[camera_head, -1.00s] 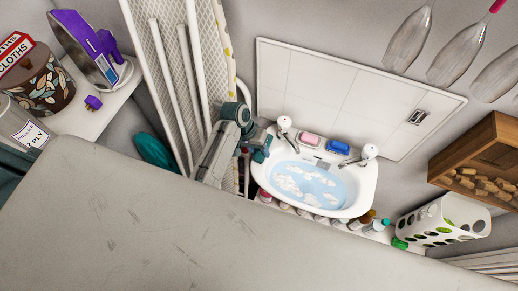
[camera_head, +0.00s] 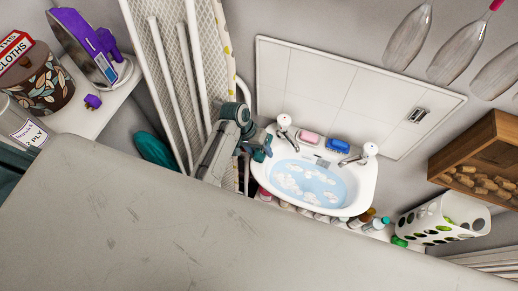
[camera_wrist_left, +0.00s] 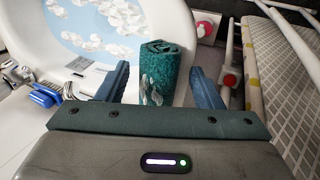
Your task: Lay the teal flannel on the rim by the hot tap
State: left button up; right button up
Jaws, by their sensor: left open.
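The teal flannel (camera_wrist_left: 162,72), rolled up with a pale grey motif, shows in the left wrist view between my fingers, over the white basin rim (camera_wrist_left: 115,107). My left gripper (camera_wrist_left: 164,88) is open, one finger on each side of it, with visible gaps. In the head view my left gripper (camera_head: 262,148) is at the left end of the basin (camera_head: 259,176), close to the left tap (camera_head: 284,125); the flannel is not clearly distinguishable there. Another tap (camera_head: 368,152) is at the right. Tap markings are too small to read. My right gripper is not in view.
A pink soap (camera_head: 309,138) and a blue brush (camera_head: 338,146) lie on the back rim between the taps. Foamy water (camera_head: 310,184) fills the bowl. An ironing board (camera_head: 172,70) stands left of the basin. Several bottles (camera_head: 320,217) stand below the front edge.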

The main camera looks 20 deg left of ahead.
pick_arm(q)
jog(key=shift+a+r, duration=0.2)
jog(key=b+v, duration=0.2)
jog(key=v, duration=0.8)
jog(key=shift+r+b, duration=0.15)
jog(key=shift+b, duration=0.2)
